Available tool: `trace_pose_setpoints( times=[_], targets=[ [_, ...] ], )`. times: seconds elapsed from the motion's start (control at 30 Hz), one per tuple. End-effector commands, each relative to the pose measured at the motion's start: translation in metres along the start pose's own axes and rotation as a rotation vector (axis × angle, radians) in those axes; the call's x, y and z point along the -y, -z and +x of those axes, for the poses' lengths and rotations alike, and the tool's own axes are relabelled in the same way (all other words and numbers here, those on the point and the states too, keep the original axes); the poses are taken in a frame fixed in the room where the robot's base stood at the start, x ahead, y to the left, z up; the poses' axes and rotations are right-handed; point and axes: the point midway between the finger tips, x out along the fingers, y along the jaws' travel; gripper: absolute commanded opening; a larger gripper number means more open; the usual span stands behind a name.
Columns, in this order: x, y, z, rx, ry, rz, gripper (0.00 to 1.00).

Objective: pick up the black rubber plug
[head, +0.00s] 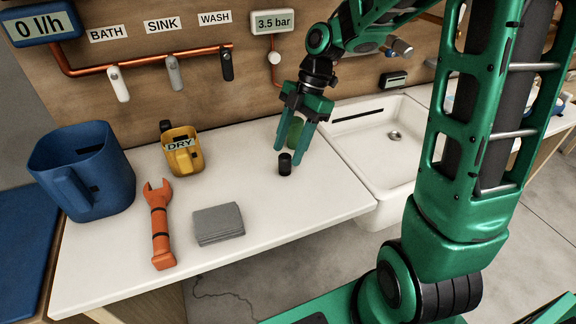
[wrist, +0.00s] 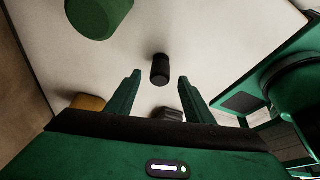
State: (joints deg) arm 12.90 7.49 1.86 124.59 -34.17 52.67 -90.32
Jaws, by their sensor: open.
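The black rubber plug (head: 285,164) is a small dark cylinder standing upright on the white worktop, left of the sink. My gripper (head: 292,145) is open and empty above it, fingers pointing down. In the wrist view the plug (wrist: 160,69) shows between the lines of the two open fingers (wrist: 160,88), beyond their tips. It appears apart from both fingers. A green cylinder (head: 295,131) stands just behind the plug, partly hidden by my fingers; a green object (wrist: 98,14) also shows at the top left of the wrist view.
The white sink (head: 362,177) is to the right. A yellow jug (head: 186,158), an orange wrench (head: 160,226), a grey folded cloth (head: 218,224) and a blue jug (head: 95,180) are on the left. Copper pipe (head: 150,63) with valves runs along the wall. The worktop in front of the plug is clear.

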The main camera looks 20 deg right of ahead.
Motion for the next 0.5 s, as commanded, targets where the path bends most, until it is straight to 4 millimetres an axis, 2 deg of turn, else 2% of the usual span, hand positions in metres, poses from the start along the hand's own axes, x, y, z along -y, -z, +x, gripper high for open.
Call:
trace_pose_setpoints(
  times=[0.3,0.5],
  targets=[
    [-0.001,-0.003,0.041,-0.001,0.003,0.001,0.47],
    [-0.001,-0.003,0.047,0.000,0.001,0.001,0.47]
  ],
)
